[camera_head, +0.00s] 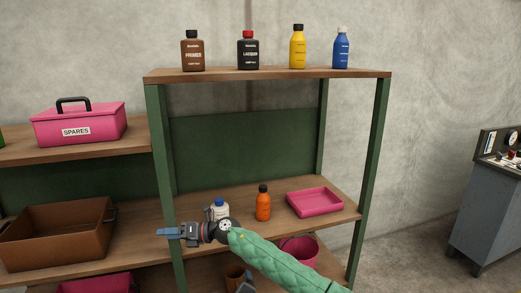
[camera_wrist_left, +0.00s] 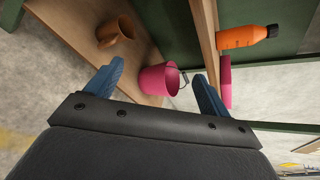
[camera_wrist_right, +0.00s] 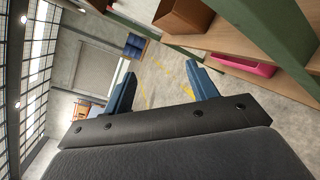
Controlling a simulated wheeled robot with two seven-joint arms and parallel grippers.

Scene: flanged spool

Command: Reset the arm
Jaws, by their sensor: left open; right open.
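My right arm, in a green quilted sleeve, comes in from the lower right in the head view. Its right gripper (camera_head: 170,231) points left in front of the middle shelf. In the right wrist view the right gripper (camera_wrist_right: 160,68) has its blue fingers apart with nothing between them. In the left wrist view the left gripper (camera_wrist_left: 157,69) is open and empty, its fingers framing a pink bucket (camera_wrist_left: 158,80) farther off. A small blue-grey tip at the bottom of the head view may belong to the left gripper. No flanged spool can be made out.
The middle shelf holds a white bottle (camera_head: 218,210) partly behind my right gripper, an orange bottle (camera_head: 263,203) and a pink tray (camera_head: 315,202). A brown bin (camera_head: 55,235) stands left. A green post (camera_head: 163,170) is close to the right gripper. Several bottles stand on top.

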